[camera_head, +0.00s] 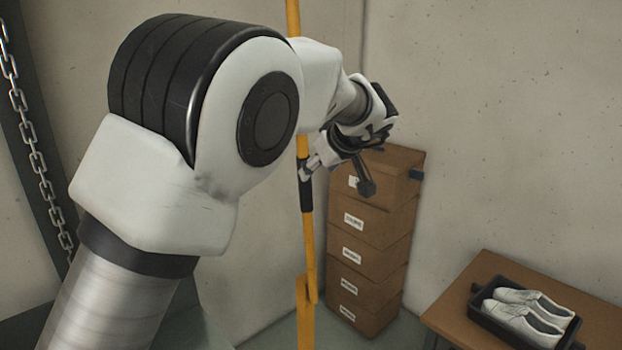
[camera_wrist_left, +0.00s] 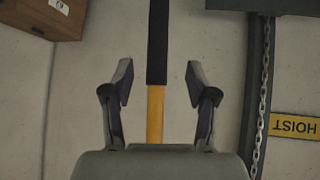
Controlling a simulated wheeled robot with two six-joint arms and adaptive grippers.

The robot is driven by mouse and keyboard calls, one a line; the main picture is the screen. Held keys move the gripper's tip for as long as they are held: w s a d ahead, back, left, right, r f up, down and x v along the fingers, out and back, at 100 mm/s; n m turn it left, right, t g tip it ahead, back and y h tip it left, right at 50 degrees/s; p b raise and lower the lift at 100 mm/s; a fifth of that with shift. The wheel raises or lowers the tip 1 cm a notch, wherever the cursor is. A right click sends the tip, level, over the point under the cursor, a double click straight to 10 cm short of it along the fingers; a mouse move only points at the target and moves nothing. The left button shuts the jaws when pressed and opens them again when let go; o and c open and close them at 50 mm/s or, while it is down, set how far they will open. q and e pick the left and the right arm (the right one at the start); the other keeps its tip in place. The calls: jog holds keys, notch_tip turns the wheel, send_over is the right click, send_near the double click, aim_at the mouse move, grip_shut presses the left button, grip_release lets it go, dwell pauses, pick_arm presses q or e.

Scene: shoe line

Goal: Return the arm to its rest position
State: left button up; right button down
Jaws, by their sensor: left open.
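My left arm (camera_head: 215,110) comes in from the left and fills much of the head view, raised and bent at its elbow. Its gripper (camera_head: 337,178) hangs in front of the stacked boxes, close to a yellow pole. In the left wrist view the two fingers of my left gripper (camera_wrist_left: 160,82) stand wide apart. The yellow pole (camera_wrist_left: 155,115) with its black sleeve (camera_wrist_left: 158,40) shows in the gap between them. Neither finger touches it there, and I cannot tell its depth. My right gripper is not in view.
The yellow pole (camera_head: 308,245) stands upright near the gripper. Stacked cardboard boxes (camera_head: 368,258) stand by the wall. A wooden table (camera_head: 480,270) at the lower right bears a black tray (camera_head: 490,322) with white shoes (camera_head: 525,315). A chain (camera_head: 32,140) hangs left; a HOIST sign (camera_wrist_left: 295,126) shows.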

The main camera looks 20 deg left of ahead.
pick_arm(q)
jog(key=shift+s+d+r, duration=0.15)
jog(key=shift+d+r, duration=0.05)
jog(key=shift+r, duration=0.1)
